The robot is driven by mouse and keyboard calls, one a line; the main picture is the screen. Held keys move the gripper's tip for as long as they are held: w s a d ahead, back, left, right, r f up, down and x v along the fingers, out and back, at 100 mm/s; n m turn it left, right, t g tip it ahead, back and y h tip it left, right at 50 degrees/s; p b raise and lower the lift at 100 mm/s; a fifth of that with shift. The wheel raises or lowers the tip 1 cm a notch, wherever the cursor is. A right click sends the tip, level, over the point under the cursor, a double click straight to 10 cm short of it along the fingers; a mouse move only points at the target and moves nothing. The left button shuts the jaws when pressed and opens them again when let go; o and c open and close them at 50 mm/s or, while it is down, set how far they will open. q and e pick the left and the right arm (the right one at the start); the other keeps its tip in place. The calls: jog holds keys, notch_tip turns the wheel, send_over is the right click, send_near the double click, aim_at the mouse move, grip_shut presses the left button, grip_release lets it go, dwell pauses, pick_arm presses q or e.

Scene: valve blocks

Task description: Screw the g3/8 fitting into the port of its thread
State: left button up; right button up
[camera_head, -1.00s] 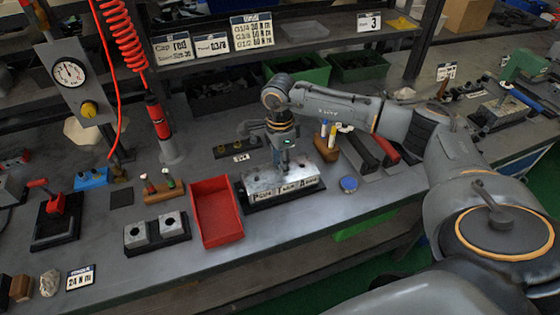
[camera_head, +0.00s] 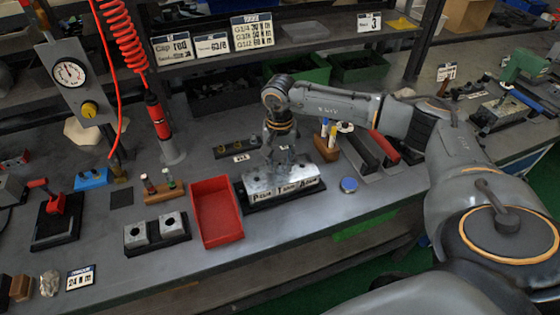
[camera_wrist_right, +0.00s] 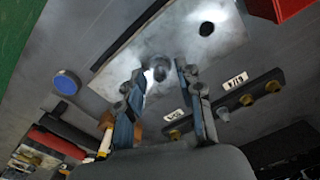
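The pale metal valve block (camera_head: 262,186) with lettered ports sits on a dark base at the middle of the bench. In the right wrist view the block (camera_wrist_right: 185,45) shows one open dark port (camera_wrist_right: 207,29). A grey round fitting (camera_wrist_right: 160,70) stands at another port; its thread depth cannot be told. My right gripper (camera_head: 281,160) is low over the block. In the right wrist view its two fingers (camera_wrist_right: 161,72) are spread on both sides of the fitting, with visible gaps. My left gripper is out of view.
A dark rack (camera_head: 238,147) with brass fittings stands behind the block. A red tray (camera_head: 217,212) is to its left, a blue round cap (camera_head: 349,185) to its right. Shelf signs (camera_head: 211,44) mention G3/8.

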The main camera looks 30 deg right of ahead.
jog(key=shift+n, duration=0.6)
grip_shut()
jog(key=m, duration=1)
jog(key=shift+s+m, duration=0.1)
jog(key=shift+m, duration=0.3)
jog(key=m, duration=0.5)
jog(key=shift+m, duration=0.3)
jog(key=m, duration=0.5)
jog(key=shift+f, duration=0.1)
grip_release()
